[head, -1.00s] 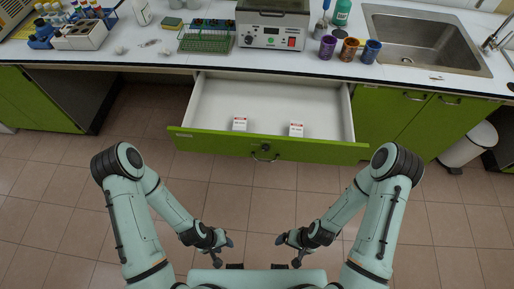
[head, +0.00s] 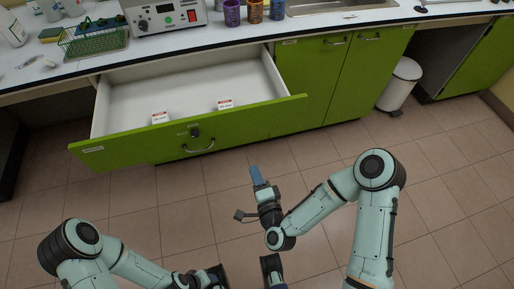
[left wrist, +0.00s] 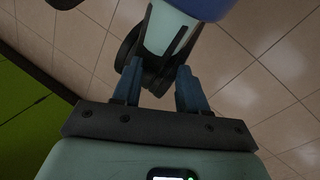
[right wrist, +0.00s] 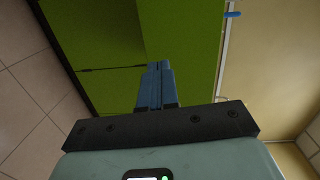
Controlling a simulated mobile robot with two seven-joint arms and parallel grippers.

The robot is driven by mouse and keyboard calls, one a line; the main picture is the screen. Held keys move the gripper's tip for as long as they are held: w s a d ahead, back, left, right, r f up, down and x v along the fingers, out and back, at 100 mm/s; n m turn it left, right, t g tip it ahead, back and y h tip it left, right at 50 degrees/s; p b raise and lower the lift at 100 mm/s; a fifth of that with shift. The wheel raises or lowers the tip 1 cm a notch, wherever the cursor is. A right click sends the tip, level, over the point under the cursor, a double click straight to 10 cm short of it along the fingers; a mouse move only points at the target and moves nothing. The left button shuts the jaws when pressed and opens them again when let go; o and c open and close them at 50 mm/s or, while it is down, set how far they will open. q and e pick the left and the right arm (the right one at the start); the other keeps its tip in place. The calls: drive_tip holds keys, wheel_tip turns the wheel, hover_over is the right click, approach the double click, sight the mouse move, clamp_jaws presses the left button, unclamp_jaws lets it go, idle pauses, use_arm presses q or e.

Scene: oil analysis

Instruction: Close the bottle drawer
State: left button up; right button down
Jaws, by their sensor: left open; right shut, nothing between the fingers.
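The bottle drawer (head: 255,121) is a wide green-fronted drawer with a white inside, pulled out from under the counter. Its dark curved handle (head: 199,148) is on the middle of the front, below a small dark lock. Two small white-and-red boxes (head: 160,117) (head: 225,104) lie inside the drawer. My right gripper (head: 257,176) is shut and empty, in front of the drawer and apart from it, right of the handle. Its blue fingers show together in the right wrist view (right wrist: 157,67). My left gripper (left wrist: 156,75) is open and empty, low in front of the floor tiles.
The white counter (head: 55,79) above holds a grey device (head: 165,14), a green wire rack (head: 93,41) and several coloured cups. Closed green cabinets (head: 316,83) stand right of the drawer. A white bin (head: 401,85) is farther right. The tiled floor before the drawer is clear.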

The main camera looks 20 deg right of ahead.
drive_tip(key=m+h, duration=0.1)
drive_tip(key=b, duration=0.1)
approach(245, 129)
drive_tip(key=shift+t, duration=0.4)
drive_tip(key=w, duration=0.7)
drive_tip(key=shift+f, duration=0.25)
use_arm(q)
drive_tip(key=shift+w+a+f+t, duration=0.15)
drive_tip(key=shift+w+a+f, duration=0.05)
drive_tip(key=shift+w+f, duration=0.35)
drive_tip(key=shift+w+a+f+t, duration=0.15)
drive_tip(key=shift+w+f, duration=0.25)
drive_tip(key=shift+f, duration=0.15)
